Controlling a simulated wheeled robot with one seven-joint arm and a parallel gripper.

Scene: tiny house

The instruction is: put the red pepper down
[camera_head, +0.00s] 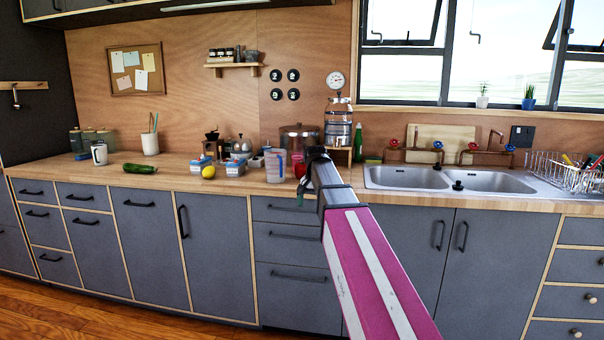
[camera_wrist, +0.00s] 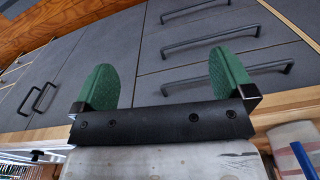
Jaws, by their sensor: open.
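No pepper shows in the wrist view.
A glass dispenser (camera_head: 338,122) stands behind my arm. The double sink (camera_head: 408,177) is to the right. Bare counter lies between cucumber and lemon.

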